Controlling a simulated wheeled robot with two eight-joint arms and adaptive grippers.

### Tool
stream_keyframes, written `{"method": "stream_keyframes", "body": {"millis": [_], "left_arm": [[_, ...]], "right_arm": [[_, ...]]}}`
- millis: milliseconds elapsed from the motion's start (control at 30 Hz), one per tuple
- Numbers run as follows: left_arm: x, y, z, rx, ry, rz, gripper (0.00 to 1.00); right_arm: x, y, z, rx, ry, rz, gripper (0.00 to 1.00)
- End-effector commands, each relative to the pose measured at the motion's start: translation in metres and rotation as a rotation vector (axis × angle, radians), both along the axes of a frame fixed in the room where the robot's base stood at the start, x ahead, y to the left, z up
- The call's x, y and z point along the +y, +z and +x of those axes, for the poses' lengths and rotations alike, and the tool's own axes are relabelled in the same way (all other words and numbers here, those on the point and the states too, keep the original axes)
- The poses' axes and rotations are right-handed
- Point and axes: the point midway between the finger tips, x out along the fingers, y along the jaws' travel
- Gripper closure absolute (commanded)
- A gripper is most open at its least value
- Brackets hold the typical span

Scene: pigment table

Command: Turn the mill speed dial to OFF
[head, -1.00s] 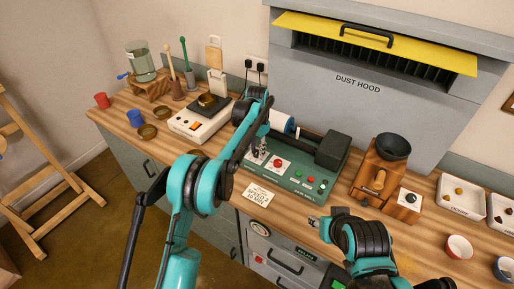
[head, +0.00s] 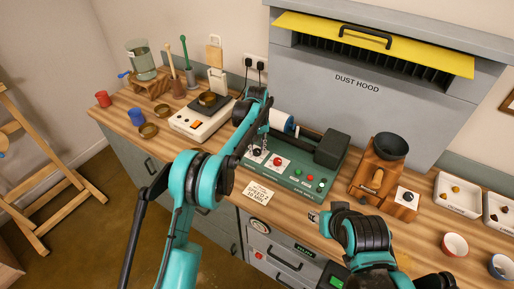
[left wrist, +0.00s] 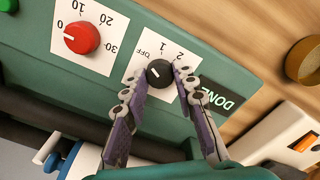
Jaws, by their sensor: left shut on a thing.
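The mill speed dial (left wrist: 158,73) is a small black knob with a white pointer mark, on a white plate marked OFF, 1 and 2. In the left wrist view its mark lies on the left side of the knob, toward the OFF side; I cannot tell its exact setting. My left gripper (left wrist: 160,84) has a finger on each side of the knob and is shut on it. In the head view the left gripper (head: 258,150) is at the left end of the green mill (head: 290,182). My right gripper (head: 314,217) is in front of the bench edge; its jaws are too small to judge.
A red dial (left wrist: 82,37) marked 0 to 30 sits beside the speed dial. A sign card (head: 258,193) lies in front of the mill.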

Motion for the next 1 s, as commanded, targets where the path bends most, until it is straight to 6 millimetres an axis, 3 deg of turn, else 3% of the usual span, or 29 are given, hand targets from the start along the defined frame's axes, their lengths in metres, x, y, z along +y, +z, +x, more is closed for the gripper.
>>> {"method": "stream_keyframes", "body": {"millis": [767, 800, 867, 1000], "left_arm": [[-0.0001, -0.0006, -0.0002, 0.001, 0.104, 0.0, 1.0], [-0.0001, -0.0006, -0.0002, 0.001, 0.104, 0.0, 0.68], [-0.0001, -0.0006, -0.0002, 0.001, 0.104, 0.0, 0.52], [-0.0001, -0.0004, -0.0001, 0.0, 0.103, 0.0, 0.51]], "right_arm": [[0.0, 0.0014, 0.0, 0.0, 0.0, 0.0, 0.6], [0.0, 0.0014, 0.0, 0.0, 0.0, 0.0, 0.6], [0.0, 0.0014, 0.0, 0.0, 0.0, 0.0, 0.6], [0.0, 0.0014, 0.0, 0.0, 0.0, 0.0, 0.6]]}}
